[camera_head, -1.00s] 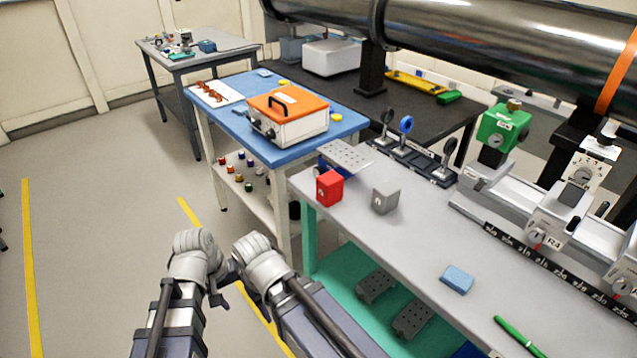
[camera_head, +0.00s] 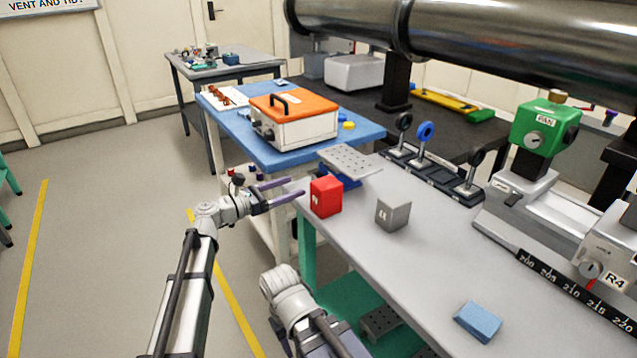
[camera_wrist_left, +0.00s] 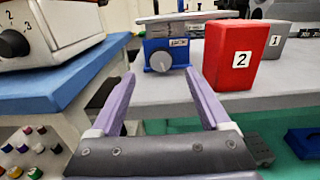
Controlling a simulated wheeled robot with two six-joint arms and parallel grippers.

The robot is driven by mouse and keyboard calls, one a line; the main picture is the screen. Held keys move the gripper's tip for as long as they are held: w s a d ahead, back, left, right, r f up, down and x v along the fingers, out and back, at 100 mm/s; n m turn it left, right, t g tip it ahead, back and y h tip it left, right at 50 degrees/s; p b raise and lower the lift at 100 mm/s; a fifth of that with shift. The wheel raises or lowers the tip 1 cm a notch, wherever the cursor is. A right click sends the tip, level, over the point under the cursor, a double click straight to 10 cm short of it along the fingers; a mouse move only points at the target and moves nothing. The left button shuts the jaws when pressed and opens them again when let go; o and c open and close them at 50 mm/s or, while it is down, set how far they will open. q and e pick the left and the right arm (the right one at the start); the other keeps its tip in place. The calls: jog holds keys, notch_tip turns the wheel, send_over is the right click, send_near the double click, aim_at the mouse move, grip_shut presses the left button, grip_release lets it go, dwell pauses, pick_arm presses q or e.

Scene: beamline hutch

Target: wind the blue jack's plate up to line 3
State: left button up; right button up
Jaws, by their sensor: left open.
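The blue jack (camera_head: 345,182) stands at the far left end of the grey bench, with its perforated metal plate (camera_head: 350,160) on top. In the left wrist view the jack (camera_wrist_left: 183,56) shows its grey round knob (camera_wrist_left: 160,62) facing me and the plate (camera_wrist_left: 180,22) close above the blue body. The line marks are too small to read. My left gripper (camera_head: 292,188) is open and empty, in front of the bench's left end. In the left wrist view its purple fingers (camera_wrist_left: 161,78) point toward the knob, apart from it. My right gripper is not visible; only its arm shows.
A red block (camera_head: 326,197) marked 2 stands close to the right of the jack, with a grey block (camera_head: 393,212) beyond it. A white box (camera_head: 295,122) with an orange lid sits on the blue table left. A blue sponge-like block (camera_head: 478,321) lies nearer on the bench.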

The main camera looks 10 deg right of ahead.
pick_arm(q)
jog(key=shift+x, duration=3.95)
jog(key=shift+c, duration=0.3)
grip_shut()
